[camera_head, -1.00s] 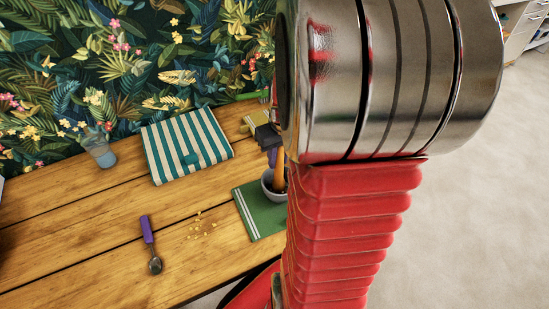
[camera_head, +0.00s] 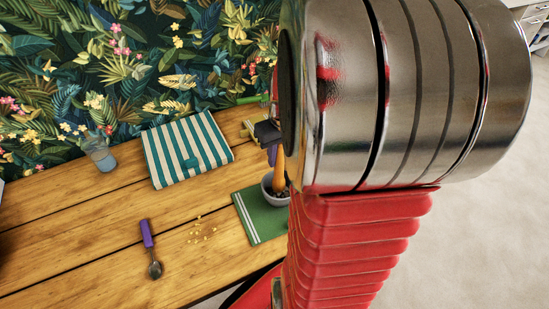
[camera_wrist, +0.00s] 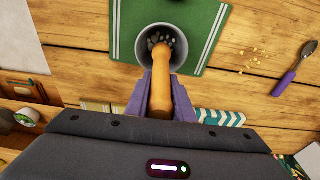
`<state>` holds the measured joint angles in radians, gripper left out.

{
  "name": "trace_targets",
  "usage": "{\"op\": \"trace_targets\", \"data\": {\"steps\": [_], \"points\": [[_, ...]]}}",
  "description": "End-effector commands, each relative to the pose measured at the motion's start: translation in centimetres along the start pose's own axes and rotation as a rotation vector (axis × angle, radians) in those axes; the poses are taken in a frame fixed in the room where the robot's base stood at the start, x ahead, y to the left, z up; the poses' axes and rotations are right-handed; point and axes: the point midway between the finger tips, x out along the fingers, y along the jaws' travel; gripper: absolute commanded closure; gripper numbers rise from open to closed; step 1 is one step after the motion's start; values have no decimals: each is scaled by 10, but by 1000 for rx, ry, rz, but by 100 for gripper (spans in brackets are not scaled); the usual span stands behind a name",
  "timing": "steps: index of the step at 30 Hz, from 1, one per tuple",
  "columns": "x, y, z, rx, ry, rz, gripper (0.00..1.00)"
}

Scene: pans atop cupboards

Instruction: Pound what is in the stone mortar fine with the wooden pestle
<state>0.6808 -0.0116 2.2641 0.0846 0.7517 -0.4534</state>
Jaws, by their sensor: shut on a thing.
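The grey stone mortar (camera_wrist: 176,34) stands on a green cloth with white stripes (camera_wrist: 205,50) in the wrist view. Several small pale and dark pieces (camera_wrist: 162,38) lie inside it. The orange-brown wooden pestle (camera_wrist: 161,85) is held between the purple fingers of my gripper (camera_wrist: 161,100), and its lower end is inside the mortar's mouth. In the head view the mortar (camera_head: 268,190) and pestle (camera_head: 279,172) show only partly, behind my arm. I cannot tell whether the pestle tip touches the pieces.
Yellow crumbs (camera_head: 200,230) and a spoon with a purple handle (camera_head: 148,240) lie on the wooden table (camera_head: 90,225). A striped teal-and-white folded cloth (camera_head: 187,148) and a glass (camera_head: 101,155) are at the back by the leafy wall.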

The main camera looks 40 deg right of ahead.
Motion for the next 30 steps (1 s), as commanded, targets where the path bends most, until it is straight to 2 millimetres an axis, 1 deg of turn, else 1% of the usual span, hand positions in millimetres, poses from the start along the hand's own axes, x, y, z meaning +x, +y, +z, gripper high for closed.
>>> {"op": "trace_targets", "data": {"steps": [8,30], "points": [[1,0,0,0,0,0,100],[19,0,3,1,-1,0,100]]}}
